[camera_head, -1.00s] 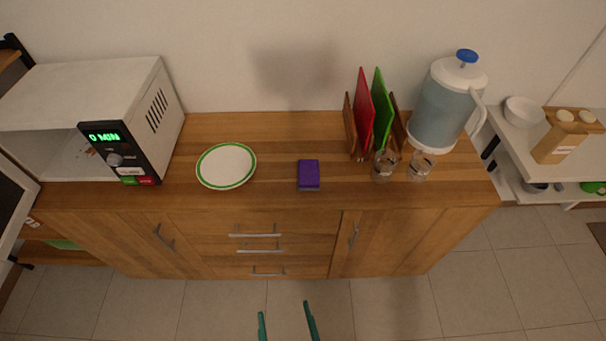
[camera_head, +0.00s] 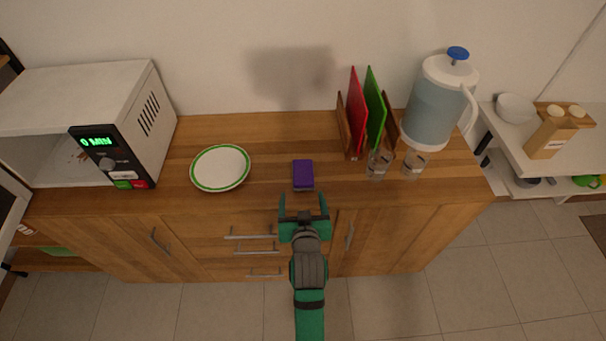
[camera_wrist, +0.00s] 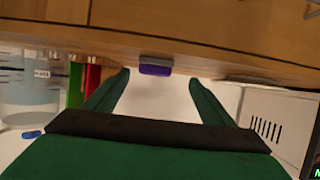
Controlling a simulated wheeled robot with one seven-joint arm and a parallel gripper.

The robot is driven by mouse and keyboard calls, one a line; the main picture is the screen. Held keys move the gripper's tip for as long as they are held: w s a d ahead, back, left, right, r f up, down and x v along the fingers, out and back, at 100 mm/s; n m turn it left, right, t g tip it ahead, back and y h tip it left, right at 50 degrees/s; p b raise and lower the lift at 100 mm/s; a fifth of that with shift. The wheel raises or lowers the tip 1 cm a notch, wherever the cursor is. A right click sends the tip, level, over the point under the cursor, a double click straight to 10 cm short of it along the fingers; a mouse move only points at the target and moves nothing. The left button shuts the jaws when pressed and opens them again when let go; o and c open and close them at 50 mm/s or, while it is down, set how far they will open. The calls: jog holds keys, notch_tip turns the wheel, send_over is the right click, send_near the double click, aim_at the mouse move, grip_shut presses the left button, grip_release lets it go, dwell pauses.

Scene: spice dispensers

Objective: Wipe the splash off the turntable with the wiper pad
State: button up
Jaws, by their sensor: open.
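The wiper pad (camera_head: 303,172) is a small purple block with a grey underside, lying near the front edge of the wooden counter. It also shows in the wrist view (camera_wrist: 155,70). My gripper (camera_head: 303,204) is open and empty, just in front of the counter edge. Its green fingers point toward the pad, one to either side of its line, without touching it. The microwave (camera_head: 162,120) stands at the left end with its front open. Small reddish marks (camera_head: 82,156) show inside it beside the control panel. The turntable itself cannot be made out clearly.
A white plate with a green rim (camera_head: 220,149) lies between microwave and pad. Right of the pad stand a rack with red (camera_head: 356,112) and green (camera_head: 374,108) boards, two glasses (camera_head: 378,165) and a large jug (camera_head: 432,110). Counter around the pad is clear.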

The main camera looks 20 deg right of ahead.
aim_at(303, 176)
jog(key=shift+w+d+r, duration=0.55)
jog(key=shift+w+d, duration=0.05)
jog(key=shift+w, duration=0.15)
jog(key=x, duration=1)
jog(key=shift+w+d, duration=0.25)
jog(key=shift+w, duration=0.1)
jog(key=c, duration=1.2)
